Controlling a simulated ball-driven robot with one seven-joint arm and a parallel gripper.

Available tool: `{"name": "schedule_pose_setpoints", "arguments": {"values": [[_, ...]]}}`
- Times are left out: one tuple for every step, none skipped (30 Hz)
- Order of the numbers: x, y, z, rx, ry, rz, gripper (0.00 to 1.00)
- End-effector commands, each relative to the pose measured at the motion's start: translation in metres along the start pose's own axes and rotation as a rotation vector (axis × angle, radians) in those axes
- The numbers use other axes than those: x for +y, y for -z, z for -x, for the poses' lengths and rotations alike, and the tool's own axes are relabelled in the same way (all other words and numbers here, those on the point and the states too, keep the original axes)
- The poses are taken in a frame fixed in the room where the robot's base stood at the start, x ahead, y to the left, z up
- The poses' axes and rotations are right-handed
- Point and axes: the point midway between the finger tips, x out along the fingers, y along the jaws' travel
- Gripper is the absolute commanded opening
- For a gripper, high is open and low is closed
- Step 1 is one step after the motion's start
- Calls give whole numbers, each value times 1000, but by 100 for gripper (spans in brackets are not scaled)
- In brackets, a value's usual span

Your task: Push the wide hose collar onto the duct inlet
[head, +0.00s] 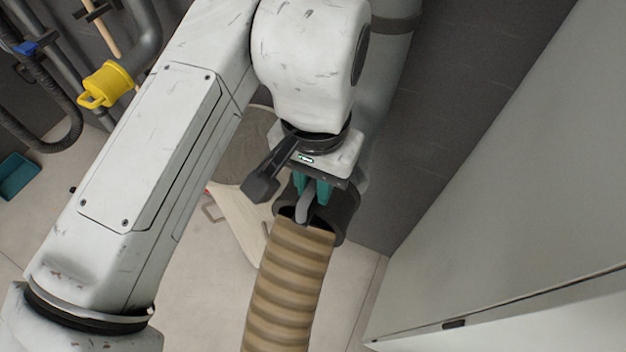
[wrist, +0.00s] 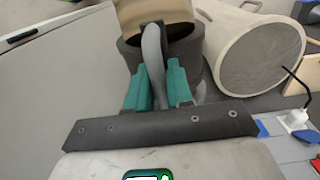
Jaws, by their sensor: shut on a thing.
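The tan ribbed hose (head: 290,290) rises from the bottom of the head view. Its end also shows in the wrist view (wrist: 140,14). My gripper (head: 312,190) is shut on a curved grey handle (head: 304,209) at the hose end; the handle also stands between the teal fingers in the wrist view (wrist: 153,55). A wide dark cylindrical piece (head: 347,212) surrounds or backs the hose end, in line with the grey duct (head: 392,60) behind my arm. The wrist view shows its dark wall (wrist: 188,48). My gripper hides the joint; I cannot tell how far the parts overlap.
A pale drum-like container (wrist: 255,50) with a grey mesh top stands beside the hose. A pale cabinet or panel (head: 520,190) fills the right. A yellow handled piece (head: 106,84) sits on pipework at left, above a teal bin (head: 17,176).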

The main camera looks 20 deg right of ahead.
Motion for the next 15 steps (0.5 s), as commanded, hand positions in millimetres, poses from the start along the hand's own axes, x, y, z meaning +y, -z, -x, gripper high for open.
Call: {"name": "schedule_pose_setpoints", "arguments": {"values": [[0,3,1,6,0,-1,0],[0,4,1,6,0,-1,0],[0,5,1,6,-1,-1,0],[0,6,1,6,-1,-1,0],[0,6,1,6,-1,-1,0],[0,7,1,6,-1,-1,0],[0,7,1,6,-1,-1,0],[0,7,1,6,-1,-1,0],[0,8,0,7,-1,-1,0],[0,8,0,7,-1,-1,0],[0,8,0,7,-1,-1,0],[0,8,0,7,-1,-1,0],[0,8,0,7,-1,-1,0],[0,8,0,7,-1,-1,0],[0,8,0,7,-1,-1,0]]}}
